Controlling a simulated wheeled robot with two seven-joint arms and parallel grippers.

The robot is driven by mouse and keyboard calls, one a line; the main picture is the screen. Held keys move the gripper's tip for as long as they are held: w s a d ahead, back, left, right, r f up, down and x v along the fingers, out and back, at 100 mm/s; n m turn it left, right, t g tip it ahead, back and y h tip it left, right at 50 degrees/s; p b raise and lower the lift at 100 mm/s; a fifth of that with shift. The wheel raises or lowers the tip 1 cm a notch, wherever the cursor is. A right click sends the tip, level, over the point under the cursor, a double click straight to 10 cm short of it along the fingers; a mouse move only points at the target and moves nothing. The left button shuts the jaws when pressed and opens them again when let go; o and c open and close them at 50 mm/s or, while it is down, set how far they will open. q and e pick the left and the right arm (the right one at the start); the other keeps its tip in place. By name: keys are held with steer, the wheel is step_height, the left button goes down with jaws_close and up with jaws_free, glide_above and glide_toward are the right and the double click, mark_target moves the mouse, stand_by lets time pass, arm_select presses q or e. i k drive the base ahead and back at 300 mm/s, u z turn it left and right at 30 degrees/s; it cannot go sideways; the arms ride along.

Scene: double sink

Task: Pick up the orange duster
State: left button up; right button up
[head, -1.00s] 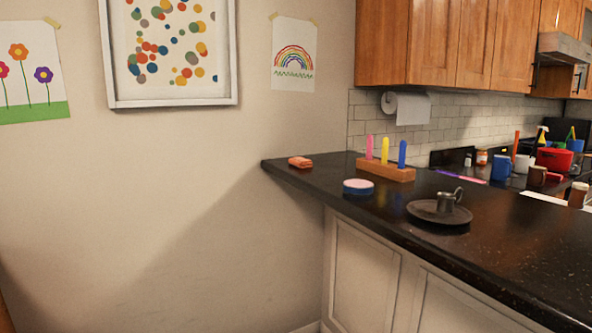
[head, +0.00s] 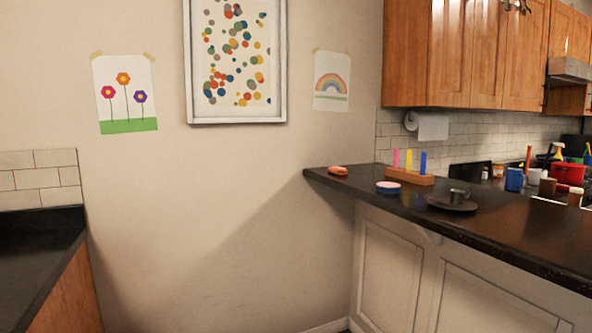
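A small orange object (head: 338,170), low and rounded, lies on the dark counter (head: 497,220) at its far left end, close to the wall. It looks like the orange duster, but it is too small to be sure. A thin upright orange item (head: 527,158) also shows far back on the right among other items; I cannot tell what it is. Neither of my grippers is in view.
Another dark counter (head: 40,250) stands at left. The space between the counters looks clear.

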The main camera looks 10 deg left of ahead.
mark_target(335, 169)
steer(key=u, duration=0.65)
steer(key=i, duration=1.5)
steer(key=z, duration=0.75)
steer(key=i, duration=0.95)
steer(key=z, duration=1)
